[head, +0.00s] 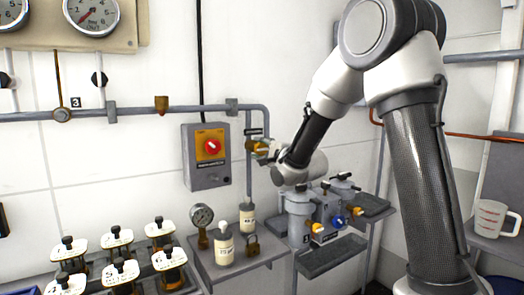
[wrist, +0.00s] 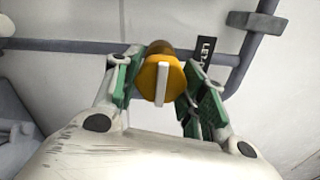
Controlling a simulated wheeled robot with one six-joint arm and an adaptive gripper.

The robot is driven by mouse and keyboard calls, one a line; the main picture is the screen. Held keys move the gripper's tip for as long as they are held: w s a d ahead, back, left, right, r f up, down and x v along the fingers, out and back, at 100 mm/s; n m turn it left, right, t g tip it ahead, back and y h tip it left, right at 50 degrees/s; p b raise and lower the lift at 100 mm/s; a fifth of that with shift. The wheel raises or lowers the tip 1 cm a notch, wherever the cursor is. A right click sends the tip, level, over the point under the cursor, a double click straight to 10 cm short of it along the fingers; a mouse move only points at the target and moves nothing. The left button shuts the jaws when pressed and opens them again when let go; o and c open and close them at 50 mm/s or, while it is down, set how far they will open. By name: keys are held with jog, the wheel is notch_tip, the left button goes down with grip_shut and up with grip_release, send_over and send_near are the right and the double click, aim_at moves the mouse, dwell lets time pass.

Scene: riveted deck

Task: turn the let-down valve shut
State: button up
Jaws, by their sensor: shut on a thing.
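The let-down valve has a yellow-orange knob (wrist: 150,84) with a white bar across its face. The bar stands nearly upright in the wrist view. A brass-coloured body shows behind the knob, and a black label (wrist: 205,52) starting "LET" is beside it. My gripper (wrist: 160,80) has its green-padded fingers on both sides of the knob and is shut on it. In the head view my gripper (head: 266,149) reaches left to the valve (head: 251,146) on the grey vertical pipe, below a small black label. The fingers partly hide the valve there.
A grey box with a red knob (head: 212,147) hangs left of the valve. Below are a shelf (head: 255,258) with a gauge, bottles and a padlock, and grey canisters (head: 299,212) with coloured valves. A measuring jug (head: 491,217) stands at right.

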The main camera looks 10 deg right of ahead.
dwell(0.4)
jog(key=o, duration=1)
jog(key=shift+o, duration=0.2)
jog(key=v, duration=1.2)
